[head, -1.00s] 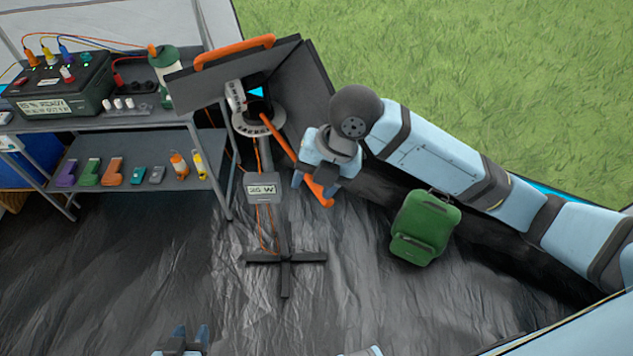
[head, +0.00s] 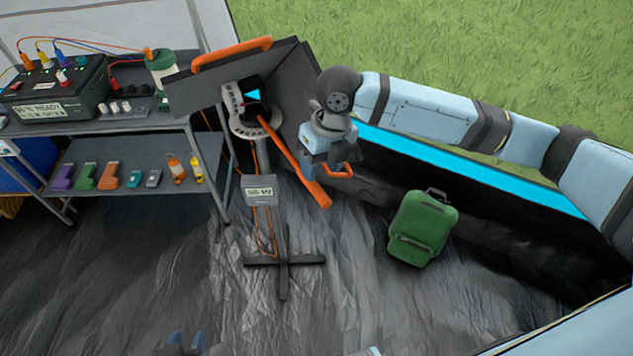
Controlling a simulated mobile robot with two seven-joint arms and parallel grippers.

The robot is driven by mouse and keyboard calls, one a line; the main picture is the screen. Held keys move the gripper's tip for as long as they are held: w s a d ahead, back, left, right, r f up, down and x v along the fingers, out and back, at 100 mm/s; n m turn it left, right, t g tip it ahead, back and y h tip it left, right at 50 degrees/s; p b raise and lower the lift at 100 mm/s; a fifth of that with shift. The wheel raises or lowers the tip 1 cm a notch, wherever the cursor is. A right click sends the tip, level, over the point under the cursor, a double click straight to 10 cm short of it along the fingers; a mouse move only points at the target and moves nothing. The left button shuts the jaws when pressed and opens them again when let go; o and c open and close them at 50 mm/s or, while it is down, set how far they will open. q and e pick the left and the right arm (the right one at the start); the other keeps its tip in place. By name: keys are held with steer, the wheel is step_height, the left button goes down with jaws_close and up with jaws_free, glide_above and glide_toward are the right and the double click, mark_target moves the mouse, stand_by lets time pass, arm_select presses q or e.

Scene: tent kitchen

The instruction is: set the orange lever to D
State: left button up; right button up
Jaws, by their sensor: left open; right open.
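The orange lever (head: 298,165) slants down and right from the grey dial plate (head: 254,128) on the panel stand. The dial's markings are too small to read, so I cannot tell which letter the lever is at. My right gripper (head: 325,165) is open beside the lever's lower half, on its right. A finger overlaps the lever's edge in view; I cannot tell whether they touch. A small orange loop (head: 341,174) shows just under the gripper. My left gripper (head: 187,344) is open at the bottom edge, mostly cut off.
The folding dark panel (head: 300,85) has an orange top handle (head: 232,53). A grey box (head: 261,191) hangs on the stand. The shelf unit (head: 130,205) stands left, with a power station (head: 55,90) on top. Floor in front is clear.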

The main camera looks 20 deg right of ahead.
mark_target(316, 185)
steer(key=shift+s+a+f, duration=0.1)
steer(key=shift+a+f, duration=0.1)
steer(key=shift+f, duration=0.7)
steer(key=shift+w+a+f, duration=0.1)
steer(key=shift+a+f, duration=0.05)
steer(key=shift+f, duration=0.75)
steer(key=shift+s+a+f, duration=0.1)
steer(key=shift+a+f, duration=0.1)
steer(key=shift+f, duration=0.7)
jaws_close()
